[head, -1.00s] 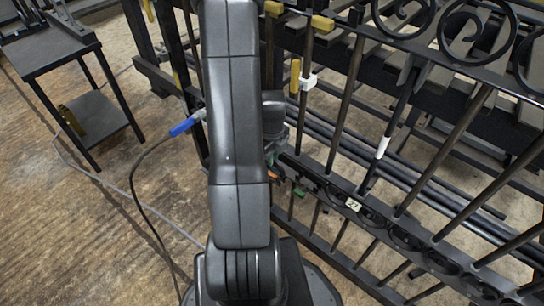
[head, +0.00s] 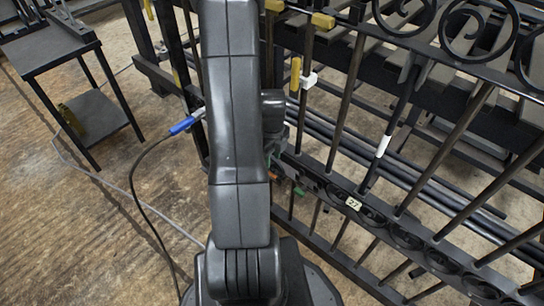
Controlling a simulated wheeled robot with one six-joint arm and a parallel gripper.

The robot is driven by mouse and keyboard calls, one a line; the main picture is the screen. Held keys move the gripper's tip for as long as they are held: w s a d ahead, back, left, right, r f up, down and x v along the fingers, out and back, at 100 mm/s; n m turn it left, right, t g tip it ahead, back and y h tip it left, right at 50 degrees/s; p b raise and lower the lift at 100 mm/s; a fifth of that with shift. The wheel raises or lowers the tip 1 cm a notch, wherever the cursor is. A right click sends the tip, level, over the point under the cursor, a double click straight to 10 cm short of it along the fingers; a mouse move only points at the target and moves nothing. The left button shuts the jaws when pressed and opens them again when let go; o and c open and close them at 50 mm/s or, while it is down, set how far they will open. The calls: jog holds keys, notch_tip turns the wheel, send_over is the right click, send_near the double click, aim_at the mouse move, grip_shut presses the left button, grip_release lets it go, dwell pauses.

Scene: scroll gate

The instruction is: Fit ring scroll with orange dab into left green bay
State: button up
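The dark gate's lower band (head: 420,228) runs from behind my arm to the lower right and holds a row of black ring scrolls (head: 405,237). Green marks show at its left end: one (head: 299,191) on the band and another close beside my arm. A small orange spot (head: 272,175) shows at my arm's edge between them; I cannot tell whether it is the dab on the ring scroll. My arm's wrist end (head: 274,112) pokes out on the right of my arm. My gripper's fingers are hidden or too dark to make out, and so is anything in them.
Upright gate bars (head: 345,105) and large scrolls (head: 478,30) stand on the right. A white tag marked 27 (head: 353,203) is on the band. Yellow clamps (head: 322,21) hold the top. A dark side table (head: 62,55) and a cable (head: 134,185) lie left, with open floor between.

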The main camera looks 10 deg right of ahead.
notch_tip(320, 180, up, 13)
jog(key=p, duration=0.4)
jog(key=shift+r, duration=0.2)
